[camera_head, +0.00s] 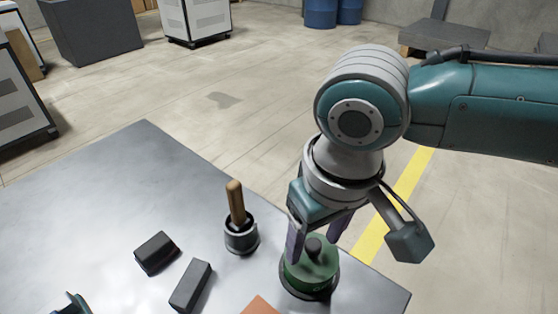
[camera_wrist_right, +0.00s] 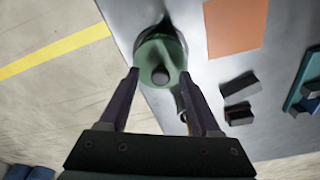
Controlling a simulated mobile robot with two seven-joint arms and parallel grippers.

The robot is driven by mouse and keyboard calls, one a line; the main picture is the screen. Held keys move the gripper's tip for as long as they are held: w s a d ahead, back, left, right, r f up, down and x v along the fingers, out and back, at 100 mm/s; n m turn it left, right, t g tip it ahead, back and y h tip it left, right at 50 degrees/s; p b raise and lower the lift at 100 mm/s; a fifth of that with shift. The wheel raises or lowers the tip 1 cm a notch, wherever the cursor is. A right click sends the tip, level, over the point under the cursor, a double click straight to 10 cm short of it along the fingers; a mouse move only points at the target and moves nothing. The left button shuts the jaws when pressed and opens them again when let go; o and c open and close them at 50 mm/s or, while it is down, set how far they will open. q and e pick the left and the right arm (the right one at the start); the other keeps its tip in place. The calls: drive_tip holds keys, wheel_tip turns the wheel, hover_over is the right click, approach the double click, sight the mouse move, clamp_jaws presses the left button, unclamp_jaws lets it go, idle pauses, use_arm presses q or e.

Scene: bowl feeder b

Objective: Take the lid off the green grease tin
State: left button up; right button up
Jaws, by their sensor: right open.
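The green grease tin (camera_head: 307,277) stands upright near the table's right edge, with a dark band around its base. A green lid with a dark round knob (camera_head: 314,247) is on top of it. My right gripper (camera_head: 316,240) is open above the tin, pointing down, its dark fingers on either side of the knob and apart from it. The right wrist view shows the knob (camera_wrist_right: 160,75) between the two spread fingers (camera_wrist_right: 162,80), with the green lid (camera_wrist_right: 152,52) beyond. My left gripper cannot be made out.
On the grey table (camera_head: 130,200) are a dark cup with a wooden-handled tool (camera_head: 237,205), two dark blocks (camera_head: 156,253) and an orange sheet (camera_head: 262,306). A teal object (camera_head: 75,304) is cut off at the lower left. The table's far left is clear.

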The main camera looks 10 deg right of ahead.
clamp_jaws()
idle(0.4)
